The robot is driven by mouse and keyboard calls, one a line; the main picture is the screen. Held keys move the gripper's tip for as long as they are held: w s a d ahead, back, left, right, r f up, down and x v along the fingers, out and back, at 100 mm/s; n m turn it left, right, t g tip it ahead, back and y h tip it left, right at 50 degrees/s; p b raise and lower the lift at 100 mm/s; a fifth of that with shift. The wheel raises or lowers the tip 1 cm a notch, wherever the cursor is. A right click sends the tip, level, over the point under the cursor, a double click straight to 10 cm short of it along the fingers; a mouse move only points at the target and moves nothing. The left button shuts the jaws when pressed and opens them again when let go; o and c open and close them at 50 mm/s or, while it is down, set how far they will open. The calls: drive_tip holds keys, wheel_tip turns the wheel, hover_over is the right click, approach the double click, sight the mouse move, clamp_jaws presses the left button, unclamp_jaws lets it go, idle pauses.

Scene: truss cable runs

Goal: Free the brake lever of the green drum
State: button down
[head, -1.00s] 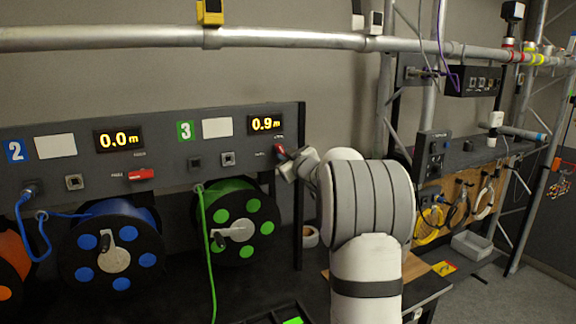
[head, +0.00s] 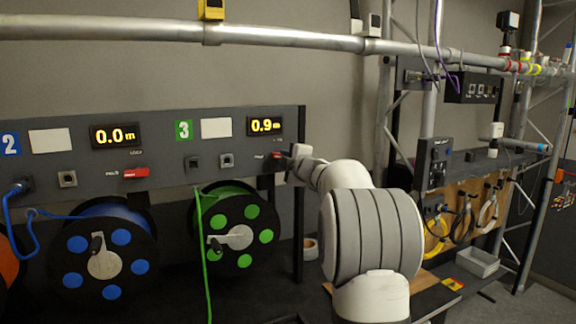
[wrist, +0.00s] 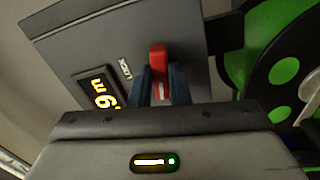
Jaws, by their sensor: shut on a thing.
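The green drum (head: 237,258) hangs under the grey panel, beside the green "3" label (head: 184,130). Its red brake lever (head: 277,156) is at the panel's right end, below the 0.9 m display (head: 265,125). My gripper (head: 290,160) reaches it from the right and partly hides it. In the wrist view, the gripper's two dark fingers (wrist: 160,88) are shut around the red lever (wrist: 158,58), whose top stands out beyond them. The printed lock mark is beside it. The lever's exact setting is hard to tell.
The blue drum (head: 76,261) with its own red lever (head: 135,172) is to the left. A green cable (head: 204,245) hangs before the green drum. A black post (head: 299,225) stands below the panel's right end. A pipe (head: 300,43) crosses above.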

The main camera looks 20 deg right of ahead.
drive_tip(key=shift+f+n+b, duration=0.1)
drive_tip(key=shift+n+b, duration=0.4)
drive_tip(key=shift+n, duration=0.6)
drive_tip(key=c, duration=1.4)
unclamp_jaws()
drive_tip(key=shift+o, duration=0.2)
drive_tip(key=shift+s, duration=0.1)
drive_tip(key=s+b, duration=0.1)
drive_tip(key=s, duration=0.6)
drive_tip(key=shift+s+b, duration=0.3)
drive_tip(key=shift+s, duration=0.05)
drive_tip(key=shift+d, duration=0.1)
